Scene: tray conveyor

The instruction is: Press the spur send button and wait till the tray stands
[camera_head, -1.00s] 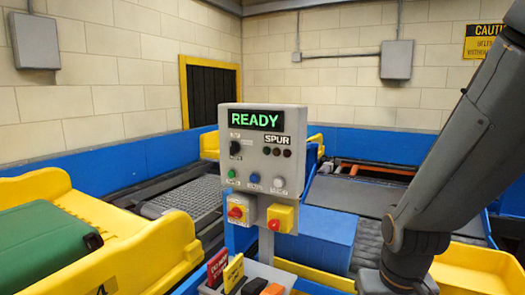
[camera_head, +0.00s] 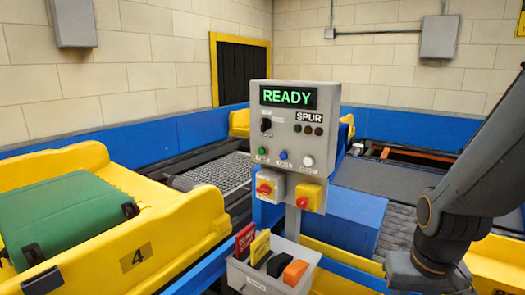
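The grey spur control panel (camera_head: 288,132) stands on a post near the middle of the view. Its display (camera_head: 288,96) reads READY in green. Below it are a black selector knob (camera_head: 266,124) and small lamps beside the SPUR label. A row holds a green button (camera_head: 262,151), a blue button (camera_head: 283,155) and a white button (camera_head: 307,161); their labels are too small to read. A yellow tray (camera_head: 185,222) marked 4 stands at the left with a green suitcase (camera_head: 65,218) in it. My arm shows at the right, but my gripper is outside the view.
A grey box (camera_head: 262,274) with cards and black and orange items is below. A blue box (camera_head: 352,218) stands right of the post. Conveyor belts run behind.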

